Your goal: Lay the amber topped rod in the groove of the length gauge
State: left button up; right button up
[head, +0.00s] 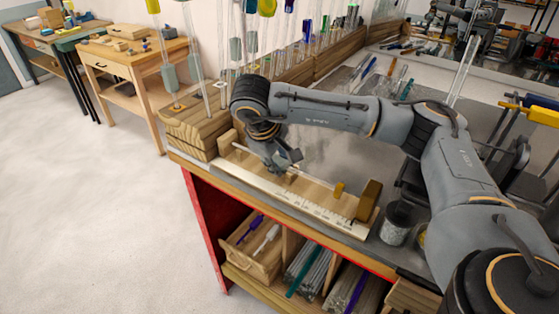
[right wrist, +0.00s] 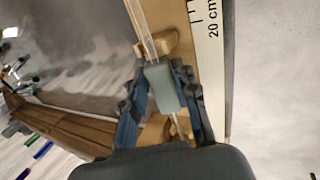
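The length gauge (head: 300,201) is a wooden board with a white ruled scale along the bench's front edge. The amber topped rod (head: 338,189) is clear and lies lengthwise along it, amber end towards the dark end block (head: 368,199). My right gripper (head: 285,163) is over the rod's middle. In the right wrist view its fingers (right wrist: 165,85) are against both sides of the rod's grey-green sleeve (right wrist: 163,88). The rod passes over wooden supports (right wrist: 153,45); whether it rests fully in their groove cannot be told. My left gripper is not in view.
A wooden rack (head: 190,127) with upright glass rods stands at the gauge's left end. More rods stand along the wall behind. A grey cup (head: 397,224) stands right of the gauge. Loose coloured rods (head: 390,75) lie at the back of the bench.

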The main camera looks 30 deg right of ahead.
jog(key=o, duration=0.3)
jog(key=v, duration=1.2)
